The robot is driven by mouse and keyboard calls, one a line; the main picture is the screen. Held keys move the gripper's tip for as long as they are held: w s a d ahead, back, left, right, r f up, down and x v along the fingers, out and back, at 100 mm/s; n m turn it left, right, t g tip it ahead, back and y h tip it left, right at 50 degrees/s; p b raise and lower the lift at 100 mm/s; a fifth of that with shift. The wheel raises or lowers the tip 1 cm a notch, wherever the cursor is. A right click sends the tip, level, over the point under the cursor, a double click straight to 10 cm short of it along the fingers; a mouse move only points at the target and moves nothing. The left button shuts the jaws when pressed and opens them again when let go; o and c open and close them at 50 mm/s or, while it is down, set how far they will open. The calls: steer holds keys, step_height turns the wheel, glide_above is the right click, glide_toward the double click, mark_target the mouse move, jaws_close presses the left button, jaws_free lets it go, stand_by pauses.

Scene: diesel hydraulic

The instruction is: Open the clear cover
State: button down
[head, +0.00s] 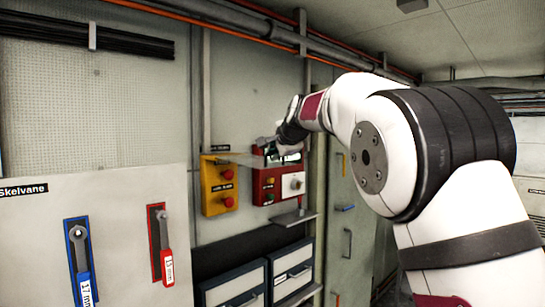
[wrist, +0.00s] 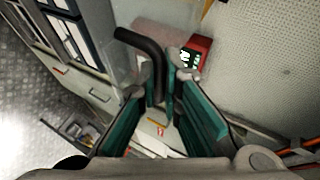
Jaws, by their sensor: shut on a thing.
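The clear cover (head: 238,159) shows in the head view as a pale, see-through plate. It sticks out roughly level across the upper part of the yellow and red boxes, left of my gripper. In the wrist view a see-through surface (wrist: 122,66) lies left of the fingers. My gripper (head: 286,150) is at the top of the red box (head: 264,188). In the wrist view its green-lined fingers (wrist: 167,82) close together around the cover's edge; the exact contact is hidden.
The yellow box (head: 211,204) with two red buttons is mounted left of the red box. A small shelf (head: 294,218) juts out below. Red (head: 167,262) and blue (head: 80,262) handles are on the left panel. A pale locker door with handles stands at right.

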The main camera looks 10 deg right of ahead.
stand_by(0.5)
steer(key=c, duration=2)
jaws_free()
steer(key=shift+w, duration=0.1)
steer(key=shift+r, duration=0.1)
steer(key=v, duration=1.2)
